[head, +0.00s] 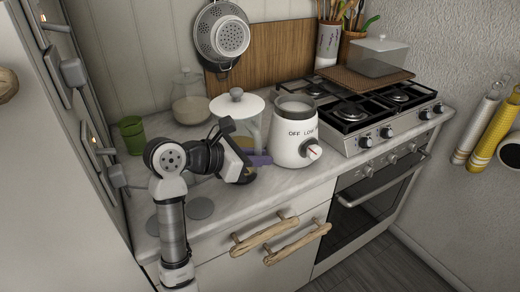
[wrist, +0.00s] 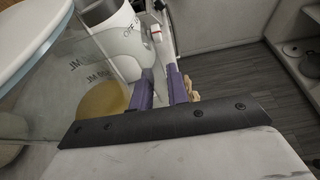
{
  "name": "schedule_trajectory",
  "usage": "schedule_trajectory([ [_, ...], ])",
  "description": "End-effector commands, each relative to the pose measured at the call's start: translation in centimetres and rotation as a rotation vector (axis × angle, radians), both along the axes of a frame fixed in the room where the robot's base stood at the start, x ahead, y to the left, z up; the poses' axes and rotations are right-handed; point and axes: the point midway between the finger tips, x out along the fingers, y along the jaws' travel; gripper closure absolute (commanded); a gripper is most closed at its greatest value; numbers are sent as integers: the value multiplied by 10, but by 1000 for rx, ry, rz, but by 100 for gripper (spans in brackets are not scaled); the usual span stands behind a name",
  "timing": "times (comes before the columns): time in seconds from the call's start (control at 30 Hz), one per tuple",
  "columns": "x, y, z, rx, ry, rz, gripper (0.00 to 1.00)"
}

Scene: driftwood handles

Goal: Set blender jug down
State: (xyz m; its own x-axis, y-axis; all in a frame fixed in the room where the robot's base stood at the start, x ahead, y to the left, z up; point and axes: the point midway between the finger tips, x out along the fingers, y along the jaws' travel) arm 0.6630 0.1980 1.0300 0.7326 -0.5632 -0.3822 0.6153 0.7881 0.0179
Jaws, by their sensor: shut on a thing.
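The blender jug (head: 238,105) is clear glass with a white lid and a grey knob, upright at the middle of the counter, left of the blender base. In the wrist view the jug (wrist: 65,75) fills the left side, with a yellowish disc showing through its glass. My gripper (head: 260,160) is low on the jug's near right side, its purple fingers (wrist: 160,80) close together and shut on the jug. The exact grip spot is unclear. My wrist hides the jug's lower part, so I cannot tell whether it touches the counter. The white blender base (head: 292,137) stands just right.
A glass jar (head: 190,100) and green cups (head: 132,134) stand on the left of the marble counter (head: 222,205). The gas stove (head: 370,110) is at right. The counter's front edge is close, above drawers with driftwood handles (head: 265,234).

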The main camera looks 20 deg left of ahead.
Motion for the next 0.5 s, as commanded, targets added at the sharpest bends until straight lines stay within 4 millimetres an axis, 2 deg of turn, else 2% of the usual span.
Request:
schedule_trajectory([
  [0.3,0,0,0,3,-5,1,100],
  [0.33,0,0,-1,0,3,1,81],
  [0.5,0,0,-1,-1,2,1,62],
])
